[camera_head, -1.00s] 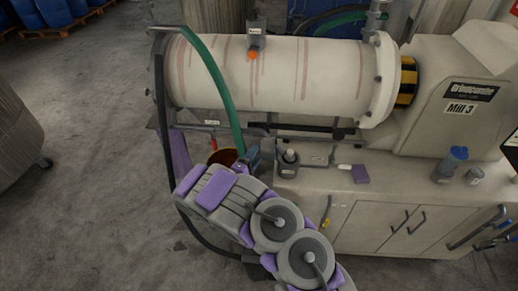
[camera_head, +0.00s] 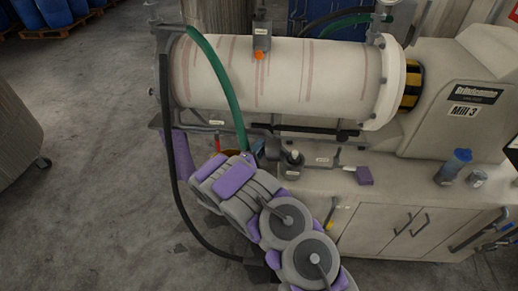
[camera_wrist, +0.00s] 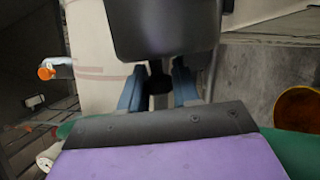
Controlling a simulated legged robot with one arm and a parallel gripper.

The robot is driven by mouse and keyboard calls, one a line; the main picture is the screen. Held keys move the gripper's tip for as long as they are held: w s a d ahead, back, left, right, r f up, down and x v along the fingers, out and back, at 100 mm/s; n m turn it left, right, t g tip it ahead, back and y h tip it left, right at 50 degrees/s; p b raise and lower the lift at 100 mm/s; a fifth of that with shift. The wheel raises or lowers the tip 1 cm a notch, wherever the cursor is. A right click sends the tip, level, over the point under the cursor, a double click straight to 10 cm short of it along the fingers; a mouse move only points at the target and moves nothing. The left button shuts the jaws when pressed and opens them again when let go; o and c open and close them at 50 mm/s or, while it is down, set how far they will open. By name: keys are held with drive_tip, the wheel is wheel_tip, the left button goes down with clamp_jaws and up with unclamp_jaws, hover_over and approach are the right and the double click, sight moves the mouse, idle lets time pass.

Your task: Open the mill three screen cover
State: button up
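Mill three is a pale horizontal cylinder (camera_head: 320,75) with red streaks, beside a housing (camera_head: 450,95) labelled "Mill 3". I cannot clearly pick out its screen cover; the left end of the cylinder is seen edge-on. My gripper (camera_head: 257,150) is low in front of the cylinder's left half, mostly hidden behind my wrist in the head view. In the wrist view its two blue fingers (camera_wrist: 158,90) stand apart, with dark shapes between them. A dark rounded block (camera_wrist: 160,28) fills the top there; I cannot tell what it is. No held thing is evident.
A green hose (camera_head: 217,85) and a black hose (camera_head: 168,150) hang at the mill's left. A bench cabinet (camera_head: 385,235) carries a purple block (camera_head: 364,176) and a blue-topped bottle (camera_head: 454,166). An orange bowl (camera_wrist: 297,108) shows in the wrist view.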

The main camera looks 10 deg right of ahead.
drive_tip(key=shift+a, duration=0.3)
drive_tip(key=shift+c, duration=0.7)
drive_tip(key=shift+s+d, duration=0.1)
clamp_jaws()
drive_tip(key=shift+d, duration=0.1)
drive_tip(key=shift+d+r+m+g+y+b, duration=0.15)
drive_tip(key=shift+d+r+m+b, duration=0.15)
drive_tip(key=shift+r+m, duration=0.25)
drive_tip(key=shift+d+r+m+g+y+b, duration=0.2)
drive_tip(key=shift+r+m+b, duration=0.15)
drive_tip(key=shift+m, duration=0.2)
drive_tip(key=shift+s+d+r+m+y+b, duration=0.25)
drive_tip(key=shift+d+r+m+y+b, duration=0.15)
drive_tip(key=shift+m, duration=0.3)
